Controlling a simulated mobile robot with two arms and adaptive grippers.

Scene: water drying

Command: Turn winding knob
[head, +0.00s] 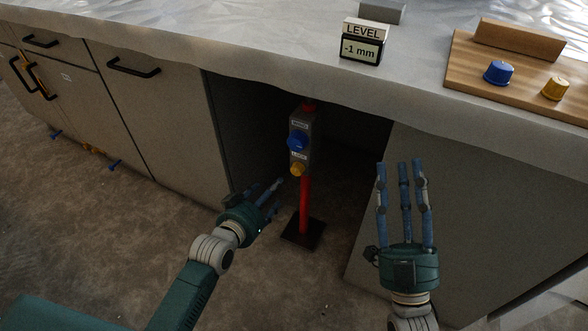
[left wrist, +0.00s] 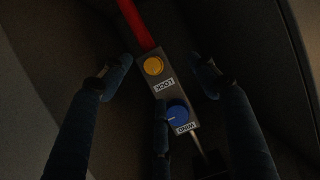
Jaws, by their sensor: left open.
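The blue winding knob (head: 297,141) is on a grey control box (head: 302,125) on a red post under the counter. It also shows in the left wrist view (left wrist: 178,114), beside an upside-down WIND label. A yellow knob (head: 297,169) marked LOCK sits below it, and also shows in the left wrist view (left wrist: 153,65). My left gripper (head: 277,186) is open, below and left of the box. In its wrist view, its fingers (left wrist: 160,75) spread around the box, one overlapping it left of the blue knob; contact cannot be told. My right gripper (head: 404,166) is open and empty, right of the post.
A level display (head: 361,50) reading -1 mm stands on the counter (head: 270,50). A wooden board (head: 480,75) there holds a blue knob (head: 498,72) and a yellow knob (head: 555,88). Cabinets (head: 150,120) flank the recess. The post's dark base (head: 303,234) stands on the floor.

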